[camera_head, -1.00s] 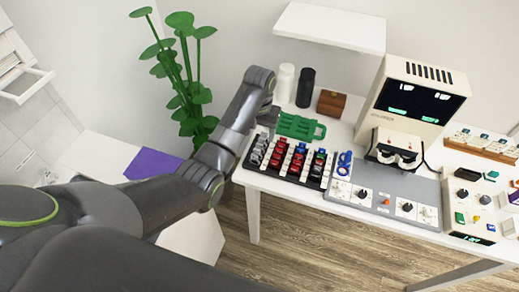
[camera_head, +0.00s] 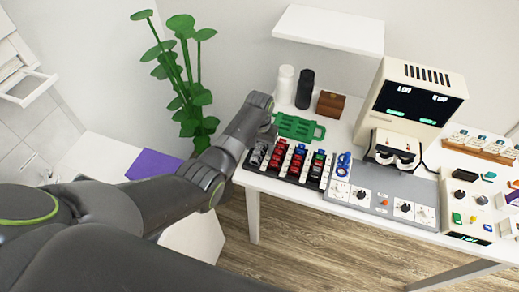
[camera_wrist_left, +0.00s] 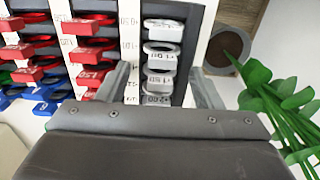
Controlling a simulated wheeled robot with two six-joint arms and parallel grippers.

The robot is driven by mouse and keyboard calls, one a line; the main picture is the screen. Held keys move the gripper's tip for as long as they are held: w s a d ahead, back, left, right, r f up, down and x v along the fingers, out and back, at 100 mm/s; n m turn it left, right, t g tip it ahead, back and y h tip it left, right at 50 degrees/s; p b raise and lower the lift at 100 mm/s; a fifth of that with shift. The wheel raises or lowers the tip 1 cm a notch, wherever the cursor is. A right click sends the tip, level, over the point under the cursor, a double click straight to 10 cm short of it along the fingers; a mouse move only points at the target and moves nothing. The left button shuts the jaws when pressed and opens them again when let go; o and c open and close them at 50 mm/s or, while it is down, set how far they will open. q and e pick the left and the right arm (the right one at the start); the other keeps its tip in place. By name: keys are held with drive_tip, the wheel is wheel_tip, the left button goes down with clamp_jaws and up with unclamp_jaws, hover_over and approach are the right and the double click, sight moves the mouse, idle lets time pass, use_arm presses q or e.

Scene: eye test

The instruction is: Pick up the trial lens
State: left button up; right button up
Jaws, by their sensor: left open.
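A lens rack (camera_head: 283,178) with several columns of trial lenses lies at the left front of the table. The grey trial lenses (camera_wrist_left: 160,55) fill the column between my fingers in the left wrist view. Red lenses (camera_wrist_left: 92,50) and blue lenses (camera_wrist_left: 45,98) sit in the other columns. My left gripper (camera_head: 264,141) is open above the grey column at the rack's left end. Its fingers (camera_wrist_left: 160,86) lie one on each side of that column, with nothing seen held. The nearest grey lenses are partly hidden by the gripper body. My right gripper is out of view.
Blue rings (camera_head: 343,163) and a cream machine (camera_head: 414,95) are to the right. A plant (camera_head: 190,85) stands left.

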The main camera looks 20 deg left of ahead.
use_arm(q)
drive_tip(key=c, duration=1.1)
drive_tip(key=shift+o, duration=0.2)
